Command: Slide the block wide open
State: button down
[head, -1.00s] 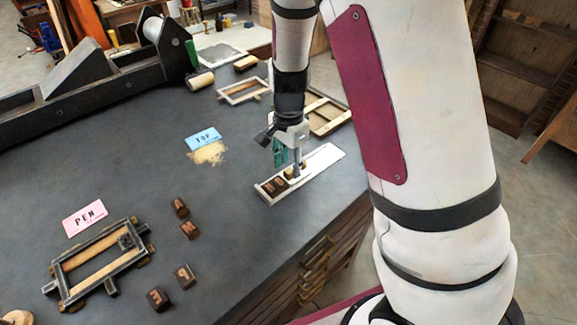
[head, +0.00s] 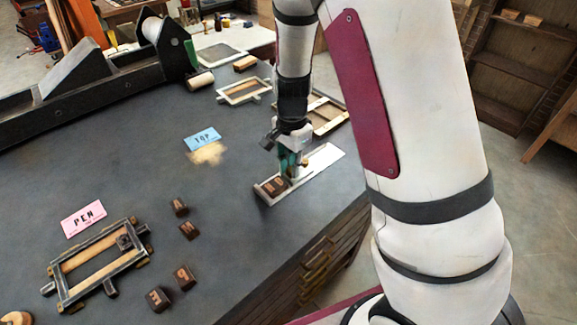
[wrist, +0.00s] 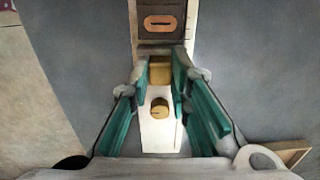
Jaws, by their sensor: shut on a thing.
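A narrow white tray (head: 325,156) lies near the right edge of the dark table, running from front left to back right. Dark letter pieces (head: 270,187) sit at its front-left end; one shows at the top of the wrist view (wrist: 160,23). My gripper (head: 292,170) points down over the tray. In the wrist view its teal fingers stand on both sides of a brass block (wrist: 160,71) and are shut on it. A round brass knob (wrist: 160,108) is behind the block, on the white track. In the head view my fingers mostly hide the block.
The tray's back-right stretch is bare. Wooden frames (head: 243,90) lie behind, and a blue card (head: 202,139) with a pale heap is to the left. A pink card (head: 84,219), a metal-edged frame (head: 66,296) and several brown letter blocks (head: 184,277) lie at front left.

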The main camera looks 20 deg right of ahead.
jog(key=w+d, duration=0.1)
jog(key=d, duration=0.2)
jog(key=w+d+b, duration=0.1)
jog(key=d, duration=0.2)
jog(key=w+d+b, duration=0.1)
jog(key=d, duration=0.2)
jog(key=shift+w, duration=0.25)
jog(key=c, duration=1.5)
grip_release()
notch_tip(320, 180, up, 12)
jog(key=shift+r, duration=0.1)
